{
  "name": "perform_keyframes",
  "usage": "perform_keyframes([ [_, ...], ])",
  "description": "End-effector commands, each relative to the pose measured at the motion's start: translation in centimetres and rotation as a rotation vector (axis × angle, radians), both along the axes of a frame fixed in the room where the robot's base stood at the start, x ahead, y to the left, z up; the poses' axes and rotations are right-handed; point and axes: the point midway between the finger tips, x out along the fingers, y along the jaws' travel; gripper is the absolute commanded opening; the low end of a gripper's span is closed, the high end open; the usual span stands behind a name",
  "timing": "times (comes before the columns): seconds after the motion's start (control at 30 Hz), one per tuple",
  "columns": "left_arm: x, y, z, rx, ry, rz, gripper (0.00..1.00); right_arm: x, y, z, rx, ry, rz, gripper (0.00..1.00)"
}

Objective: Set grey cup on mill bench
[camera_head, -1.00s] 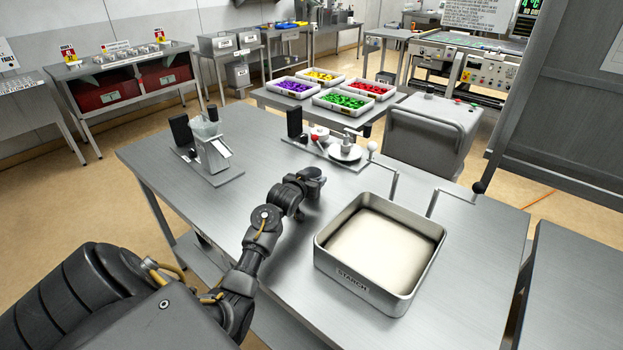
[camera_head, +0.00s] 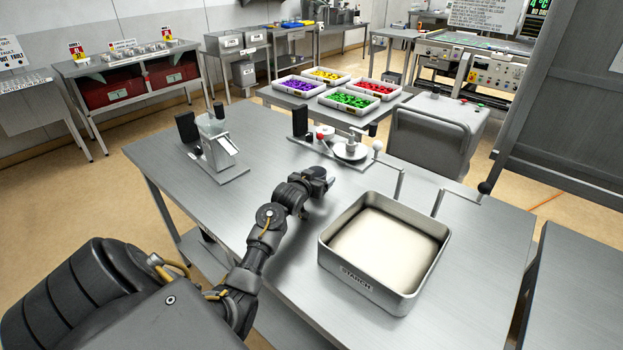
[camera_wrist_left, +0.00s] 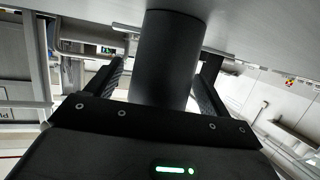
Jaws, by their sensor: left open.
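My left gripper (camera_head: 322,180) is low over the steel bench (camera_head: 270,155), left of the starch tray. In the left wrist view its two fingers (camera_wrist_left: 165,90) stand apart, one on each side of a dark grey cylinder (camera_wrist_left: 168,55), which looks like the grey cup. The cylinder's far end is against or close to the steel surface at the top of that view. In the head view the cup is hard to tell from the dark gripper. No label shows which bench is the mill bench. My right gripper is not in view.
A starch tray (camera_head: 352,278) stands on the bench's right part. A small hopper device (camera_head: 216,142) is at the back left, and a device with a round plate (camera_head: 350,152) at the back. Two bent rods with ball ends rise behind the tray. The front left bench top is clear.

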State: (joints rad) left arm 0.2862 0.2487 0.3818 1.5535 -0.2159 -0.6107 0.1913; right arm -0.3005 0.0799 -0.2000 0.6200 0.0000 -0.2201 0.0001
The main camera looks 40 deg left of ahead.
Motion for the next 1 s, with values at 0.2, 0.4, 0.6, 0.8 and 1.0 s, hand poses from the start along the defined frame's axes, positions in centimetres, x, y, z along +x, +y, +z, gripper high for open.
perform_keyframes([
  [0.2, -2.5, -1.0, 0.3, -0.006, 0.017, -0.005, 0.81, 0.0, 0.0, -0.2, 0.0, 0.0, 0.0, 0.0],
  [0.4, -6.5, -2.0, 2.0, -0.003, 0.012, -0.002, 0.81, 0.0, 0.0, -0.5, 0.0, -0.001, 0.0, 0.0],
  [0.6, -9.7, -2.9, 3.3, -0.002, 0.009, -0.001, 0.81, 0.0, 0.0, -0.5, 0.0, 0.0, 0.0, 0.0],
  [0.8, -11.0, -3.3, 3.9, -0.003, 0.007, 0.0, 0.81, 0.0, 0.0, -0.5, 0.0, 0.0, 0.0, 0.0],
  [1.0, -11.2, -3.3, 4.0, -0.004, 0.007, 0.0, 0.81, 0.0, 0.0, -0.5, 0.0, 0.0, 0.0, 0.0],
])
